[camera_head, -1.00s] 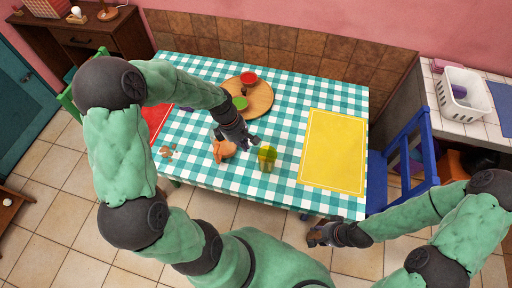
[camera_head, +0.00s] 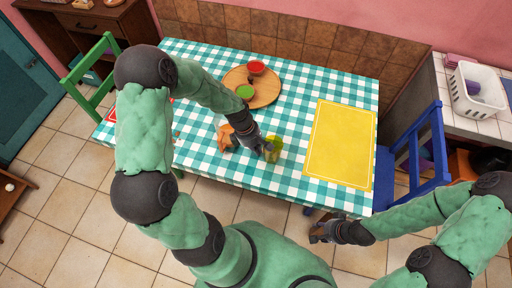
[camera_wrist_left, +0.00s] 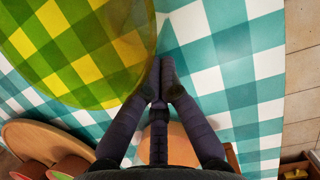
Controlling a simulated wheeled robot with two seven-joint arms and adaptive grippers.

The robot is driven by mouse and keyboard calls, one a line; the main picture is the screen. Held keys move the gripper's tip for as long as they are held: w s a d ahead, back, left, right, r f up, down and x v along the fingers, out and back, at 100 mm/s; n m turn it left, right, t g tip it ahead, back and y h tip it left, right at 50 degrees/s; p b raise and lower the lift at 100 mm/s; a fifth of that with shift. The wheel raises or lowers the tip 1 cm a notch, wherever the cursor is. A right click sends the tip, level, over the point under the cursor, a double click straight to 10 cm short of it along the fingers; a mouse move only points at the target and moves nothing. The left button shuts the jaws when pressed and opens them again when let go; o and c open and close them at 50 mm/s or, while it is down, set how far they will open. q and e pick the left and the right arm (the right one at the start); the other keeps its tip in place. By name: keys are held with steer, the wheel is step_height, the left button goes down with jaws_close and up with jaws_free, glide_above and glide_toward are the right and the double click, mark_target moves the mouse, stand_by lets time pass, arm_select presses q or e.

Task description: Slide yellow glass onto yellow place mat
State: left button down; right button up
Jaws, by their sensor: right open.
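The yellow glass (camera_head: 276,145) is see-through and stands on the checkered table, left of the yellow place mat (camera_head: 340,143). A strip of tablecloth lies between them. My left gripper (camera_head: 265,149) is low beside the left side of the glass; I cannot tell if they touch. In the left wrist view its fingers (camera_wrist_left: 160,72) meet at the tips with nothing between them, and the glass (camera_wrist_left: 75,45) fills the upper left, beside the fingers. My right gripper (camera_head: 318,234) is open and empty, off the table's front edge.
A round wooden board (camera_head: 263,94) with a red bowl (camera_head: 256,67) and a green bowl (camera_head: 245,91) is behind my left gripper. An orange item (camera_head: 227,136) lies to its left. The yellow mat is bare. A blue chair (camera_head: 418,155) stands at the table's right end.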

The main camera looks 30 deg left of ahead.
mark_target(278, 154)
arm_select(q)
steer(key=d, duration=0.2)
steer(key=w+d+p, duration=0.1)
steer(key=d, duration=0.2)
steer(key=w+d+p, duration=0.1)
steer(key=d, duration=0.1)
steer(key=shift+w+d, duration=0.1)
steer(key=shift+d, duration=0.3)
steer(key=w+d, duration=0.1)
steer(key=d, duration=0.3)
steer(key=w+d, duration=0.1)
steer(key=d, duration=0.3)
steer(key=w+d+b, duration=0.1)
steer(key=d, duration=0.4)
steer(key=shift+w, duration=0.35)
steer(key=shift+a, duration=0.1)
